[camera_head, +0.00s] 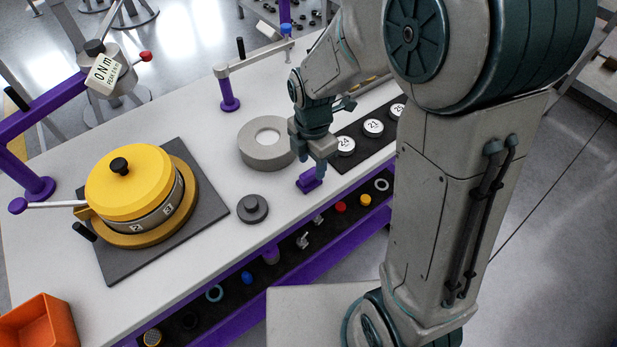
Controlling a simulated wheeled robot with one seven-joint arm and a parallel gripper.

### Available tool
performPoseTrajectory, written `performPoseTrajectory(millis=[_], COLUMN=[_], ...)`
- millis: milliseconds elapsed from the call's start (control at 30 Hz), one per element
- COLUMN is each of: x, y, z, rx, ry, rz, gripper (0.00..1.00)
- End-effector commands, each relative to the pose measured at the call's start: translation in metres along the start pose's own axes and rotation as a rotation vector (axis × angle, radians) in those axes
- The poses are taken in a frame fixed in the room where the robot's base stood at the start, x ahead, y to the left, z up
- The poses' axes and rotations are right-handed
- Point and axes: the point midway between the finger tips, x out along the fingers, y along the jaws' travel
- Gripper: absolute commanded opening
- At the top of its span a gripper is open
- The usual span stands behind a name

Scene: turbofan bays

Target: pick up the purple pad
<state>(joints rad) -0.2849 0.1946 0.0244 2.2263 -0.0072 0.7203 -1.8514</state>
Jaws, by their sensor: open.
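The purple pad (309,181) is a small purple block on the white bench top, near the bench's front edge. My gripper (320,172) is at the pad, pointing down, with its jaws open. A fingertip covers part of the pad from this view. I cannot tell whether the fingers touch the pad or only stand beside it.
A grey ring (262,155) and a small grey knobbed disc (252,208) stand left of my gripper. A black strip with numbered discs (373,128) lies to the right. A yellow-lidded round fixture (130,185) and an orange bin (42,322) are farther left.

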Motion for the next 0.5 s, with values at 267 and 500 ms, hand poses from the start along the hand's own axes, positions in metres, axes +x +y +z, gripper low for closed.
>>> performPoseTrajectory(millis=[267, 500], x=[0.031, 0.049], y=[0.005, 0.006], z=[-0.004, -0.003], rx=[-0.001, 0.001], ry=[0.001, 0.001], rz=[-0.005, -0.001], gripper=[0.45, 0.45])
